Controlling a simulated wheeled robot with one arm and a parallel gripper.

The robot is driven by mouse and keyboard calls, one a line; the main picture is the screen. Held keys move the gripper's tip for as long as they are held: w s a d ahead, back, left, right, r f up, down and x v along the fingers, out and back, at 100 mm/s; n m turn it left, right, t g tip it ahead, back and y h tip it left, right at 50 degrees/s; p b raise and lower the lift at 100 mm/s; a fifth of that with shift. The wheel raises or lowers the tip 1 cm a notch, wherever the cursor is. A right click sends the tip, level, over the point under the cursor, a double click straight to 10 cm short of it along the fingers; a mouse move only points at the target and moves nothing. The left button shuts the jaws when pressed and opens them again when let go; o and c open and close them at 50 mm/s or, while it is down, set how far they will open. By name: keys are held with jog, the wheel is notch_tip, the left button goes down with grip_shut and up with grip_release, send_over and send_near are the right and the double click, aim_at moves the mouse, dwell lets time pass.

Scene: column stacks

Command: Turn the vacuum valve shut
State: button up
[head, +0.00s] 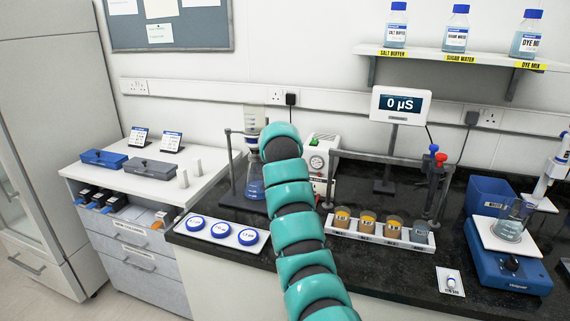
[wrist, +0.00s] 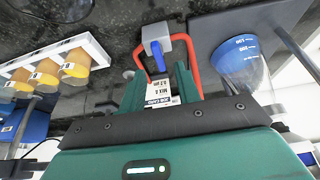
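The vacuum valve seems to be the grey block (wrist: 157,40) with a blue lever (wrist: 157,57), at the top middle of the wrist view. The lever lies between the two sides of my gripper (wrist: 167,72), which stand apart, with red parts on either side of the block. I cannot tell whether the lever is touched. A small printed card (wrist: 160,95) shows between the fingers; I cannot tell what it rests on. In the head view my teal arm hides my gripper and the valve. A white pump with a gauge (head: 317,162) is partly hidden behind it.
A flask of blue liquid (head: 255,185) stands left of my arm. Right of it are a rack of amber cups (head: 370,239), a stand with blue and red knobs (head: 437,160) and a blue balance (head: 508,262). Round blue-topped dishes (head: 221,230) lie front left.

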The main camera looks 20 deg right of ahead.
jog(key=v, duration=1.3)
jog(key=shift+s+r+b, duration=0.15)
jog(key=shift+r+b, duration=0.2)
